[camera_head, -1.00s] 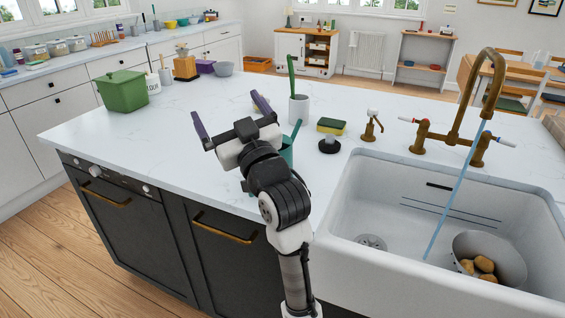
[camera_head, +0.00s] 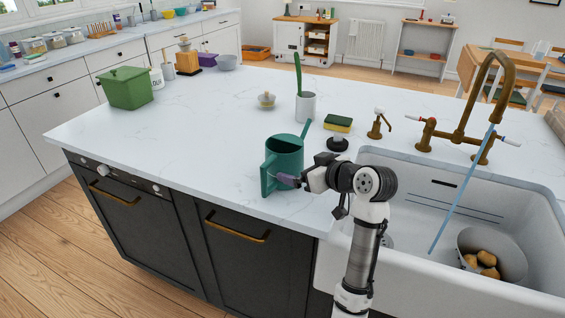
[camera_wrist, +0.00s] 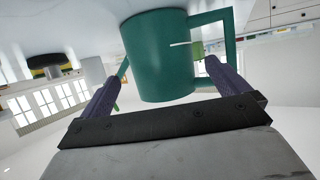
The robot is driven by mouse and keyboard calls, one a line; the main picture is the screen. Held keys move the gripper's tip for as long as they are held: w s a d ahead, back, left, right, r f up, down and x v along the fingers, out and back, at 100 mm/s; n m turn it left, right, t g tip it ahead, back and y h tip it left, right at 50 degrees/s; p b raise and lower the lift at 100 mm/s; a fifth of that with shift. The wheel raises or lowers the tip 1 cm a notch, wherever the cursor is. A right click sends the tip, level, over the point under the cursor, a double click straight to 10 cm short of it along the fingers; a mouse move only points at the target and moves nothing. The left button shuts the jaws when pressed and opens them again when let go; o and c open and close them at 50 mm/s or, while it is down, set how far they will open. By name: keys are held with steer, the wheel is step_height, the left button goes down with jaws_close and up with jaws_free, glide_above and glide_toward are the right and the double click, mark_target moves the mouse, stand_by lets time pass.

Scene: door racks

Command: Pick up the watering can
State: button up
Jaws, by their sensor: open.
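The green watering can (camera_head: 287,155) stands upright on the white counter, near its front edge and left of the sink. Its handle is on the left and its thin spout points up to the right. My gripper (camera_head: 288,181) is at the can's lower right side, with one purple finger visible in front of it; the other is hidden. In the wrist view the can (camera_wrist: 158,58) lies ahead, between the open purple fingers of my gripper (camera_wrist: 158,82), with its square handle at the right. I cannot tell whether either finger touches it.
The sink (camera_head: 345,235) with a brass tap (camera_head: 465,135) and a pot of potatoes (camera_head: 497,252) is at the right. A grey-white holder (camera_head: 306,107), a sponge (camera_head: 338,123) and a small glass dish (camera_head: 267,100) stand behind the can.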

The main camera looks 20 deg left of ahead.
mark_target(296, 165)
steer(key=p+x, duration=0.1)
steer(key=x, duration=0.2)
steer(key=p+x, duration=0.1)
steer(key=x, duration=0.1)
steer(key=shift+w+a, duration=0.2)
steer(key=shift+a, duration=0.2)
steer(key=shift+w+a+f, duration=0.2)
steer(key=shift+a, duration=0.05)
steer(key=c, duration=0.7)
steer(key=shift+c, duration=0.8)
steer(key=shift+r, duration=0.15)
